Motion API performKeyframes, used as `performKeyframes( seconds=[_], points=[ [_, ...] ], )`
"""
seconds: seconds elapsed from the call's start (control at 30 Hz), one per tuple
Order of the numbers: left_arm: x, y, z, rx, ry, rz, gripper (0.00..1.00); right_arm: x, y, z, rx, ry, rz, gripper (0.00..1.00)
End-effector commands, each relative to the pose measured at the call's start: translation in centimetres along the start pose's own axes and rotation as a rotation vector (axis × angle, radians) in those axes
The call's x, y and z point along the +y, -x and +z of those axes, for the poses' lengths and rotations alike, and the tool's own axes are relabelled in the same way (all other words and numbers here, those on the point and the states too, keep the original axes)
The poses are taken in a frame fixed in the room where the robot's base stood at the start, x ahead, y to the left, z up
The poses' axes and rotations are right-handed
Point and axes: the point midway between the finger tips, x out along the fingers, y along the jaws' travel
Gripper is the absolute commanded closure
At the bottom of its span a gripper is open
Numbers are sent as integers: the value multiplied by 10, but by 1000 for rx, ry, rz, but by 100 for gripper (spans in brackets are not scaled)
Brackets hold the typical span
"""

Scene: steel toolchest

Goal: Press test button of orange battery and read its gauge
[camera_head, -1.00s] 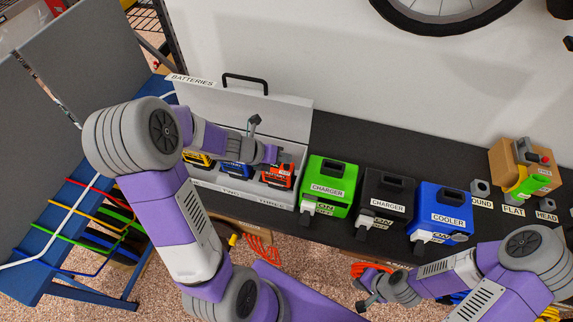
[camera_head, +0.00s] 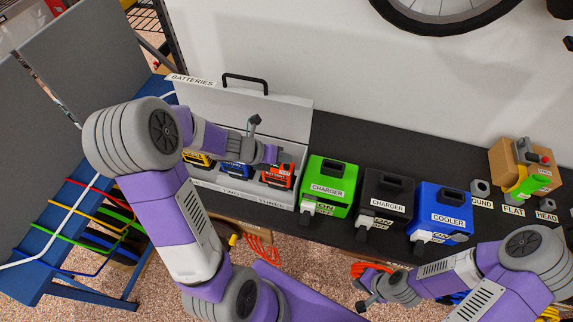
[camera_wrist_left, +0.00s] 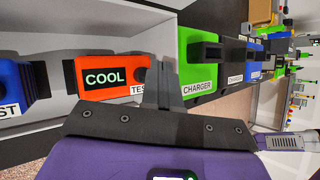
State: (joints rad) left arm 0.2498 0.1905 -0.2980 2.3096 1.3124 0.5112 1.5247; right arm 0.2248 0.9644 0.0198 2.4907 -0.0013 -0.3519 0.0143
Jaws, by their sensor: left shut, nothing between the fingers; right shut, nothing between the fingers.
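The orange battery (camera_head: 278,176) stands in the right compartment of the white batteries case, marked THREE. In the left wrist view the orange battery (camera_wrist_left: 100,93) shows a black gauge (camera_wrist_left: 104,79) reading COOL in green letters. A dark round test button (camera_wrist_left: 142,75) sits to its right above the TEST label, partly hidden by my fingers. My left gripper (camera_head: 270,154) is shut and empty, its tips at the button side of the battery; the left wrist view (camera_wrist_left: 163,75) does not settle whether they touch. My right gripper (camera_head: 366,304) is shut and empty, low in front of the bench.
Blue (camera_head: 236,170) and yellow (camera_head: 199,159) batteries stand left of the orange one in the case (camera_head: 292,118). A green charger (camera_head: 328,185), a black charger (camera_head: 385,197) and a blue cooler (camera_head: 441,211) stand to the right on the black bench.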

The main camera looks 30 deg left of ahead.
Motion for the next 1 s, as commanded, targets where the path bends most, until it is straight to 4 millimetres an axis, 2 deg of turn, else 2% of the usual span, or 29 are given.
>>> performKeyframes(
  seconds=[1.0],
  points=[
    [6,-8,-6,0,0,0,100,3,-9,0,0,0,0,100]
  ],
)
